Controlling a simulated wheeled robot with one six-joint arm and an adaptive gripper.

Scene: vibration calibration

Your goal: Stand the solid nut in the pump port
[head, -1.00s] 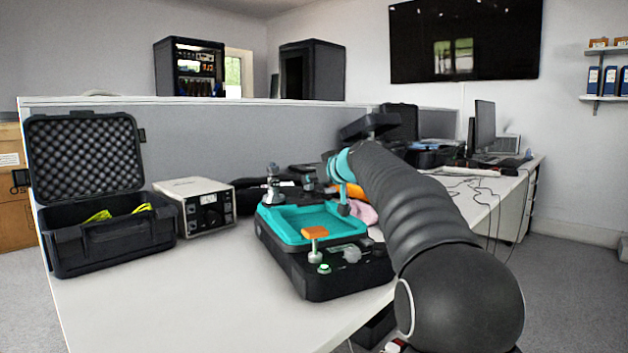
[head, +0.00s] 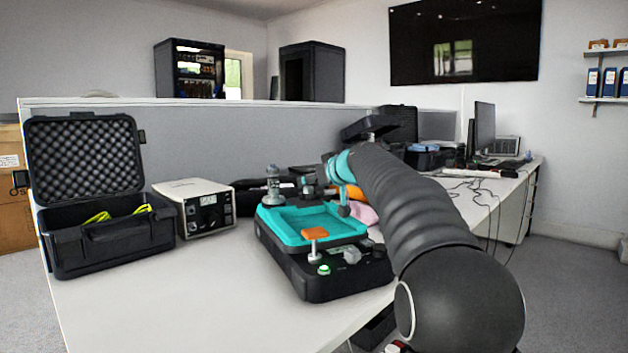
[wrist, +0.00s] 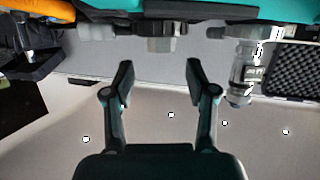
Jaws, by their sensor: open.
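My gripper (wrist: 158,76) is open and empty in the wrist view, its two fingers apart. A grey hex-shaped fitting (wrist: 164,42) is beyond the fingertips, roughly in line with the gap and not between them. I cannot tell for sure whether it is the solid nut. A shiny metal cylinder (wrist: 243,76) stands to the right of the fingers. In the head view, a metal fitting (head: 273,186) stands at the back left corner of the black and teal device (head: 291,270). The pump port is not clearly identifiable. My arm hides the device's right rear.
The device carries an orange T-handle (head: 315,234), a lit green button (head: 323,270) and a grey knob (head: 351,255). A white instrument box (head: 208,210) and an open black foam-lined case (head: 112,244) stand to the left. The table front (head: 195,300) is clear.

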